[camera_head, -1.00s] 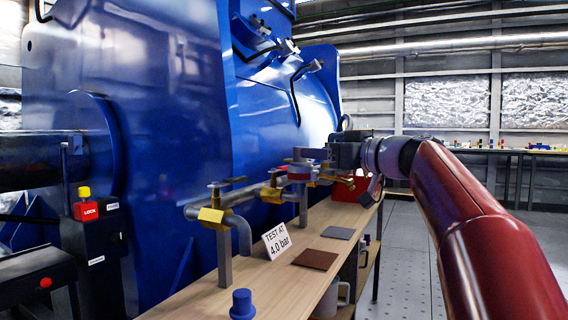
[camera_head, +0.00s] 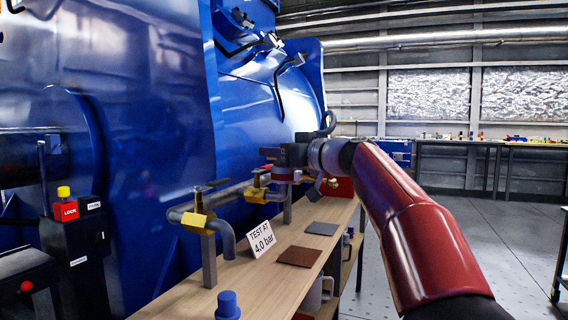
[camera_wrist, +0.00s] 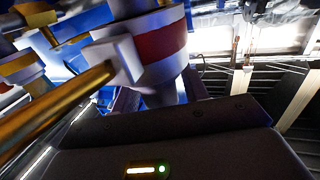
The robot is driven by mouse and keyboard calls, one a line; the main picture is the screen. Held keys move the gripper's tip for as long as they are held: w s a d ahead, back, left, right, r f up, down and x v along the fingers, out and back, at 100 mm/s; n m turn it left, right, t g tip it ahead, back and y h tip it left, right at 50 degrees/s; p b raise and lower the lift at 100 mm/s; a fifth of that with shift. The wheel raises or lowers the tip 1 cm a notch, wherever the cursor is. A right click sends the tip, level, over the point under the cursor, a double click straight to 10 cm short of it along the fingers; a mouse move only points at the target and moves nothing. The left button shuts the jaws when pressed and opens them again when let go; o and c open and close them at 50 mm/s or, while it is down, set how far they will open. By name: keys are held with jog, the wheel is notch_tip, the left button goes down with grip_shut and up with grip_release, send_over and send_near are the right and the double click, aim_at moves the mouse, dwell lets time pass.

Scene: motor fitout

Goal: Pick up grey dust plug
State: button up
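I cannot make out a grey dust plug for certain in either view. My gripper (camera_head: 286,157) is at the far part of the bench, close to a red-banded fitting (camera_head: 284,178) on the pipe. In the wrist view a white cylinder with a red band (camera_wrist: 165,42) fills the top, close in front of the gripper body. A white block (camera_wrist: 116,60) and a brass rod (camera_wrist: 60,110) are beside it. My fingertips are not clearly visible, so I cannot tell whether they hold anything.
The wooden bench (camera_head: 262,284) carries a blue plug (camera_head: 228,306), a brown pad (camera_head: 300,256), a grey pad (camera_head: 321,228) and a "TEST AT 4.0 bar" sign (camera_head: 261,240). A brass valve (camera_head: 198,220) stands left. The blue machine (camera_head: 150,100) borders the bench. Floor at right is clear.

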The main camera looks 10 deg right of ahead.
jog(key=c, duration=0.8)
notch_tip(320, 180, up, 18)
jog(key=p, duration=0.9)
jog(key=shift+p, duration=0.4)
